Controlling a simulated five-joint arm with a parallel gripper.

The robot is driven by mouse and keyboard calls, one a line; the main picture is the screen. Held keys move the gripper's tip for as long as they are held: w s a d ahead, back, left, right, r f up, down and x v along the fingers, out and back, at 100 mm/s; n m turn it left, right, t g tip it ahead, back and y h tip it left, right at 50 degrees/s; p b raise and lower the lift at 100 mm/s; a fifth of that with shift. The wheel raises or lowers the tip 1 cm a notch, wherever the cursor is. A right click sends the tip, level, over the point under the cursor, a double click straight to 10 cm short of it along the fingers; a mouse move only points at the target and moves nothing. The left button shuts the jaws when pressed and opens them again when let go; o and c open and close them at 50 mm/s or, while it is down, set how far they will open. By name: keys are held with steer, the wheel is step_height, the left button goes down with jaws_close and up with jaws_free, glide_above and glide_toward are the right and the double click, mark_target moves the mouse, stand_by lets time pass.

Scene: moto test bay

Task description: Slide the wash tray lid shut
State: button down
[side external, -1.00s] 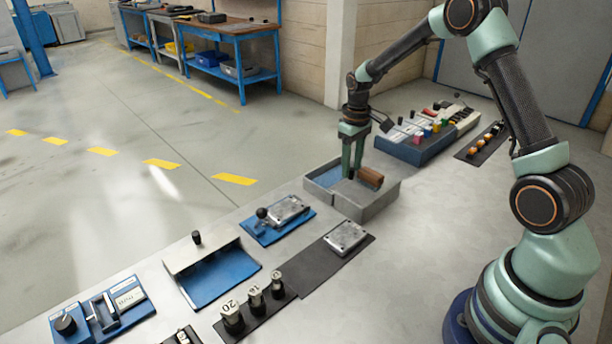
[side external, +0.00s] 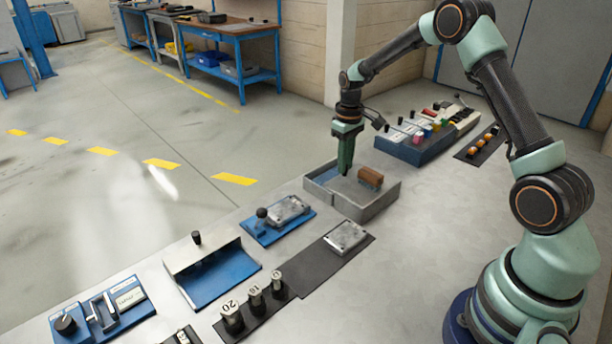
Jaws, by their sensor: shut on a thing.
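The wash tray (side external: 375,205) is a grey open-topped box in the middle of the bench. Its grey lid (side external: 350,188) covers the right and middle part, and blue interior shows at the left end. A brown block (side external: 370,177) sits at the lid's right side; whether it rests on the lid or inside the tray I cannot tell. My gripper (side external: 345,170) points down over the lid, with its fingers close together. It is shut on the lid's small dark knob, which the fingers mostly hide.
A blue plate with a metal block (side external: 287,210) and a blue tray with a dark-knobbed panel (side external: 220,280) stand to the left. A dark mat with a metal plate (side external: 346,237) lies in front. A blue rack (side external: 415,150) stands behind right. The front right bench is clear.

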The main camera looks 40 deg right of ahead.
steer(key=shift+w+r, duration=0.1)
steer(key=shift+w, duration=3.45)
steer(key=c, duration=0.9)
jaws_free()
step_height(320, 180, up, 7)
steer(key=shift+s+f, duration=0.1)
